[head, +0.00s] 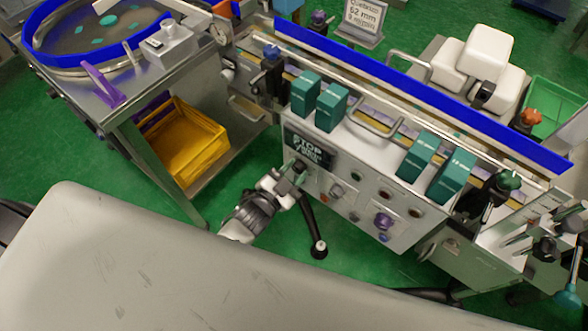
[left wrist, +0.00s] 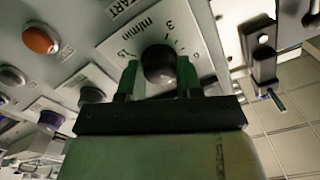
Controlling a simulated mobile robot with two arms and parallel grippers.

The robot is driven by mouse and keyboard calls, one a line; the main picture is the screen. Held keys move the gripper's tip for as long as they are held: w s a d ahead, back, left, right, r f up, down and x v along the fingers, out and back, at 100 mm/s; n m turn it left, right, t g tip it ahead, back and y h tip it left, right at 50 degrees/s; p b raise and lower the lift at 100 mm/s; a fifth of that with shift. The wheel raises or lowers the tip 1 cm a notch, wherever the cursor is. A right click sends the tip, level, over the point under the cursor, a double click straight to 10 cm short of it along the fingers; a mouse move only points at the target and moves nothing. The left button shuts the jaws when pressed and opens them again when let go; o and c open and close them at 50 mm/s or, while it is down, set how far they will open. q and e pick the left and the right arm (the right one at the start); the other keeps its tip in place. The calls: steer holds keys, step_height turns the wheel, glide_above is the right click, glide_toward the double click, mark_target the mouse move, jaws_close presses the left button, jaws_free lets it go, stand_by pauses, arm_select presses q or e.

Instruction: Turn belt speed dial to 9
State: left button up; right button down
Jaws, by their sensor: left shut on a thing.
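The belt speed dial is a round black knob (left wrist: 160,62) on a pale plate (left wrist: 205,35) marked "m/min". Figures 3 and 6 can be read on its scale, with a partly hidden figure at the left; I see no 9. My left gripper (left wrist: 159,80) has one green finger on each side of the knob and is shut on it. In the head view my left gripper (head: 299,168) is at the left end of the machine's front panel (head: 345,192), below the STOP sign, and hides the dial. I cannot make out a pointer on the knob. My right gripper is not in view.
An orange button (left wrist: 41,38) and several dark knobs lie left of the dial in the wrist view. A black bracket (left wrist: 262,55) is at its right. Teal boxes (head: 331,107) stand on the conveyor above the panel. A black lever (head: 313,225) hangs beside my gripper.

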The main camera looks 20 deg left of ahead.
arm_select(q)
steer(key=m, duration=0.3)
steer(key=shift+m, duration=0.4)
steer(key=shift+d+f+m+b, duration=0.1)
steer(key=shift+m+b, duration=0.3)
steer(key=shift+m, duration=1.4)
steer(key=o, duration=0.9)
steer(key=v, duration=1.1)
